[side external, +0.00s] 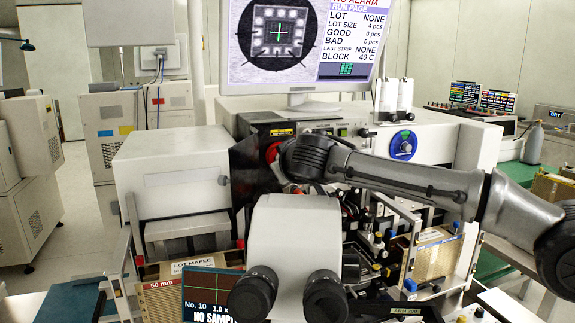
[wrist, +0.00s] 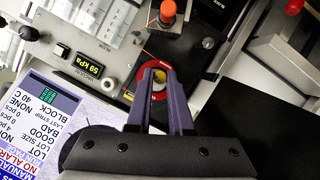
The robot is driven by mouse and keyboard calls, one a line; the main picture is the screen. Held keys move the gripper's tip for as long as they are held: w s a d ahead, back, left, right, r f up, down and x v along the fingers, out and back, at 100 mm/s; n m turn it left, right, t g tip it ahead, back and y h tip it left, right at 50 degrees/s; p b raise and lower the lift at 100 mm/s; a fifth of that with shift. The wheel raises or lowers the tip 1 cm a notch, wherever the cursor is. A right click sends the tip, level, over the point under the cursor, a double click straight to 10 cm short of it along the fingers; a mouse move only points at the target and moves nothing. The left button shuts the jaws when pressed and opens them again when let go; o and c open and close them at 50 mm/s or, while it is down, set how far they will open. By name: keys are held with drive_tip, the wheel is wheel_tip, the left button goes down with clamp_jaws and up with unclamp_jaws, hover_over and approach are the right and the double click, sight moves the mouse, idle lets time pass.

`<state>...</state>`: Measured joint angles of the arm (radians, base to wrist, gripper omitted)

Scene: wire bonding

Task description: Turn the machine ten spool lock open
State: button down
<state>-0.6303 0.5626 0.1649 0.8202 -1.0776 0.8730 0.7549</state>
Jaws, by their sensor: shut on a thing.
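The machine's front carries a red ring (side external: 272,152), which I take to be part of the spool and its lock; it also shows in the wrist view (wrist: 142,62). My gripper's purple fingers (wrist: 157,74) reach onto the middle of this ring and are shut on the lock there. A small yellow part (wrist: 159,86) shows between the fingers. The fingers hide most of the lock, so its turn angle cannot be read. In the side view my wrist covers the fingertips.
A pressure display (wrist: 88,63) reads 59 kPa beside the spool. A red-orange button (wrist: 167,11) stands close beyond the fingertips. A blue round dial (side external: 403,145) is on the front panel to the right. The white microscope (side external: 294,235) with black eyepieces stands in front, below my wrist.

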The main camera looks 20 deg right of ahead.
idle(0.4)
drive_tip(key=c, duration=0.8)
unclamp_jaws()
wheel_tip(320, 180, up, 8)
drive_tip(key=s, duration=0.2)
drive_tip(key=shift+s+a, duration=0.25)
drive_tip(key=shift+s, duration=0.1)
